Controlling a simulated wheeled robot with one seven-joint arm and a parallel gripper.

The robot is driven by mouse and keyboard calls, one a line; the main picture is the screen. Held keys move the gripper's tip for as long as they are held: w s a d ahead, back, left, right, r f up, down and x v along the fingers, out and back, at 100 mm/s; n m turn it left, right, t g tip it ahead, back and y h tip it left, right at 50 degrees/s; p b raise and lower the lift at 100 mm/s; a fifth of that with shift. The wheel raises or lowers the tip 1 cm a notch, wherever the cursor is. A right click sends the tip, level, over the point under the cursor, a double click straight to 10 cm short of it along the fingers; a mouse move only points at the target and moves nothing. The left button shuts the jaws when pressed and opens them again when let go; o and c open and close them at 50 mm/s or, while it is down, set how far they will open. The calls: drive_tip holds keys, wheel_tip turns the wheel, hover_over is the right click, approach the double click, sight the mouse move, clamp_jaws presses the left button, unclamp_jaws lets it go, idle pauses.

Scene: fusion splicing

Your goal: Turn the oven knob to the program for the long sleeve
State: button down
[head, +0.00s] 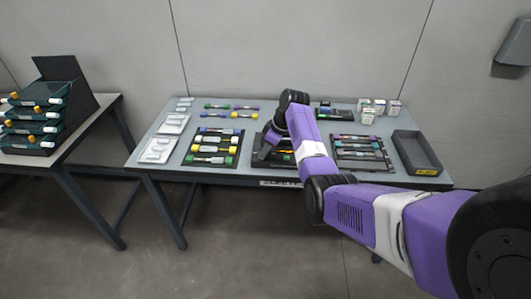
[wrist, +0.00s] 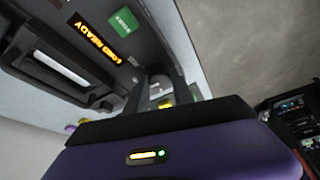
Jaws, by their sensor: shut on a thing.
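The dark splicing machine with the oven fills the upper left of the wrist view (wrist: 125,60), tilted in the picture. My gripper (wrist: 167,88) reaches to the machine's panel and is shut on what appears to be the oven knob, mostly hidden between the fingers. In the head view, my gripper (head: 264,150) is down at the machine, which my arm largely covers.
The table (head: 215,113) holds mats with coloured sleeves, several small white boxes (head: 380,106) and an empty dark tray (head: 415,152) at the right. A side table at the left carries stacked green trays (head: 33,125). A grey wall stands close behind.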

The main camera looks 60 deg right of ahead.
sight(273, 158)
drive_tip(key=shift+n+b, duration=0.3)
drive_tip(key=shift+n, duration=0.4)
drive_tip(key=shift+y, duration=0.3)
drive_tip(key=c, duration=1.1)
unclamp_jaws()
drive_tip(key=shift+v, duration=3.9)
drive_tip(key=shift+w, duration=0.1)
